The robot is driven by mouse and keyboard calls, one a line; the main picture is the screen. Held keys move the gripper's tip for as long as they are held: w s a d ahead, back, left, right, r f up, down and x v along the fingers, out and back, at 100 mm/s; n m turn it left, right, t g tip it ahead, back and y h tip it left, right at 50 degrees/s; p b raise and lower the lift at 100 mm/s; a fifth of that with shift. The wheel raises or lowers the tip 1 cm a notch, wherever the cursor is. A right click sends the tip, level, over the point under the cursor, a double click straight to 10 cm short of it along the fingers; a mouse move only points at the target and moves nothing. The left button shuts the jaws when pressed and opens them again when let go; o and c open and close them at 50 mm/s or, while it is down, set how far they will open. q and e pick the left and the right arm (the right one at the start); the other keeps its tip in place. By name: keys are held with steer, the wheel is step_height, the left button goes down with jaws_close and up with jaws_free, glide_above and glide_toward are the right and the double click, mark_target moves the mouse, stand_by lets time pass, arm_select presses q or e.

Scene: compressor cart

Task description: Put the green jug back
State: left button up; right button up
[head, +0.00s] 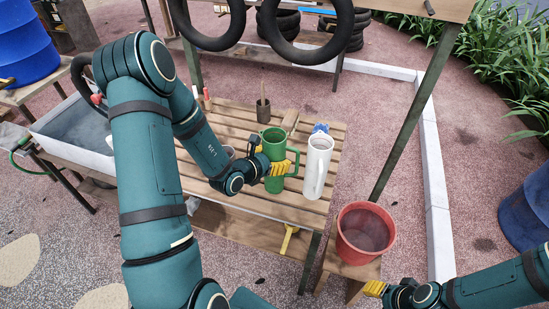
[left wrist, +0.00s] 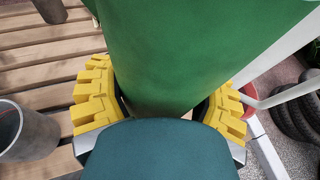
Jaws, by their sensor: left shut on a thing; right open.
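The green jug (head: 272,146) stands upright at the right part of the slatted wooden table (head: 222,113). My left gripper (head: 278,168) is shut around the lower body of the jug. In the left wrist view the green jug (left wrist: 185,55) fills the middle, with the yellow fingers of my left gripper (left wrist: 165,105) on both sides of it. Whether the jug's base touches the slats is hidden. My right gripper (head: 374,288) is at the lower right of the head view, open and empty, apart from the table.
A white jug (head: 318,165) stands close to the right of the green jug. A brown cup (head: 263,111) holding a stick is behind, and a grey cup (left wrist: 22,132) is to the left. A red bucket (head: 366,233) stands right of the table. Tires (head: 300,35) hang behind.

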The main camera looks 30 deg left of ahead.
arm_select(q)
steer(key=shift+f, duration=0.2)
steer(key=o, duration=1.3)
steer(key=shift+r, duration=0.15)
steer(key=shift+r, duration=0.15)
steer(key=shift+p+v, duration=1.6)
steer(key=shift+v, duration=4.35)
